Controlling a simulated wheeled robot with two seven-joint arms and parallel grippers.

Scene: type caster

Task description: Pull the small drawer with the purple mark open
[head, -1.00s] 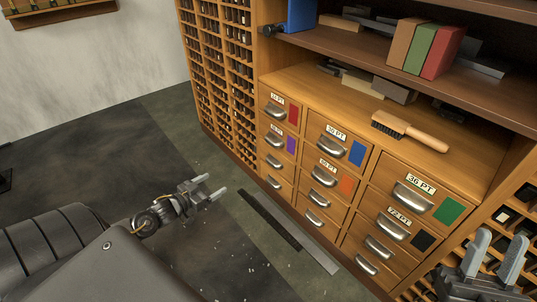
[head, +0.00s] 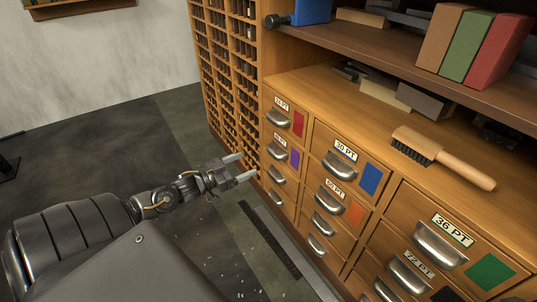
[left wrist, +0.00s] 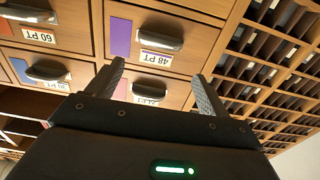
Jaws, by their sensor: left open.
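The small drawer with the purple mark (head: 294,158) is in the left column of the wooden cabinet, under the red-marked drawer (head: 283,117). Its metal cup handle (head: 277,152) faces out, and its front sits flush with its neighbours. In the left wrist view, which is upside down, the purple mark (left wrist: 120,37) lies left of the handle (left wrist: 161,38) and the 48 PT label. My left gripper (head: 240,167) is open and empty, in front of the left column and apart from the handle. Its two fingers (left wrist: 158,74) point toward the drawers. My right gripper is out of view.
A brush (head: 443,158) lies on the cabinet's ledge, below a shelf with upright books (head: 480,45). Blue-marked (head: 370,179), orange-marked and green-marked drawers stand to the right. A rack of small compartments (head: 228,75) adjoins on the left.

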